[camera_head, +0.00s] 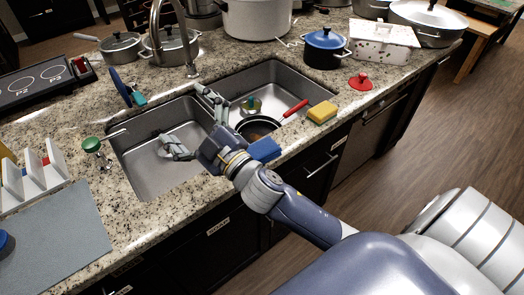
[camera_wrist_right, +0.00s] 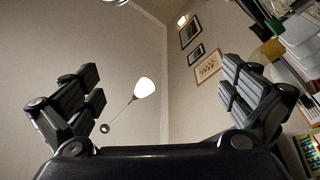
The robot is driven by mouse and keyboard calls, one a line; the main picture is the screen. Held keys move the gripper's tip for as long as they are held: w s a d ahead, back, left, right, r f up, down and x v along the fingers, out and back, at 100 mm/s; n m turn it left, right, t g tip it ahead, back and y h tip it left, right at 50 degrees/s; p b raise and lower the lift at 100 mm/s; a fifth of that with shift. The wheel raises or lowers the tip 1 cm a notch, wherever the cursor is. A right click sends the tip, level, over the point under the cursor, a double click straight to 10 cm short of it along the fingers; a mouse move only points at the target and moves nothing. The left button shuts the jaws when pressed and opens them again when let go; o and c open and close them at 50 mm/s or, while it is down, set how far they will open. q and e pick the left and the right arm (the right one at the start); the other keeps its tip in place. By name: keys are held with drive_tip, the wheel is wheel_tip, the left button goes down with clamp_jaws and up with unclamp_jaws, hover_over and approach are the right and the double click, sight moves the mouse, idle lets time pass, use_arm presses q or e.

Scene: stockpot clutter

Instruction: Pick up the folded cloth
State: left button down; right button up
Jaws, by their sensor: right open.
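My right gripper (camera_head: 193,124) is open and empty above the sink divider, with one finger over the left basin and the other near the divider. Both fingers show spread wide in the right wrist view (camera_wrist_right: 160,85), with only wall and a lamp between them. A small blue block-like thing (camera_head: 264,150) shows beside my right wrist at the sink's front edge; it may be the folded cloth, but I cannot tell for sure. My wrist may hide part of it. My left gripper is not in view.
The right basin holds a pan with a red handle (camera_head: 295,108). A yellow sponge (camera_head: 322,114) and red lid (camera_head: 360,82) lie right of the sink. A blue pot (camera_head: 325,48) stands behind. The faucet (camera_head: 158,30) rises behind the sink. A grey mat (camera_head: 60,245) lies front left.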

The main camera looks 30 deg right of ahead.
drive_tip(key=a+r+n+g+y, duration=0.1)
drive_tip(key=a+r+n+y, duration=0.5)
drive_tip(key=a+n+y, duration=0.15)
drive_tip(key=s+a+n+g+y, duration=0.3)
drive_tip(key=a+n+g+y, duration=0.3)
drive_tip(key=n, duration=0.4)
drive_tip(key=n+g+h, duration=0.7)
drive_tip(key=g+h, duration=0.6)
drive_tip(key=h, duration=0.5)
hover_over(262, 147)
wheel_tip(262, 147, down, 14)
drive_tip(key=f, duration=0.1)
wheel_tip(262, 147, down, 5)
drive_tip(key=shift+d+r+p, duration=0.15)
drive_tip(key=shift+p, duration=0.55)
drive_tip(key=shift+s+f, duration=0.1)
drive_tip(key=shift+f, duration=0.15)
drive_tip(key=f+p, duration=0.2)
drive_tip(key=f, duration=0.2)
drive_tip(key=shift+a+f, duration=0.15)
drive_tip(key=shift+a, duration=0.05)
drive_tip(key=shift+f+n, duration=0.2)
drive_tip(key=shift+n, duration=0.05)
drive_tip(key=c, duration=1)
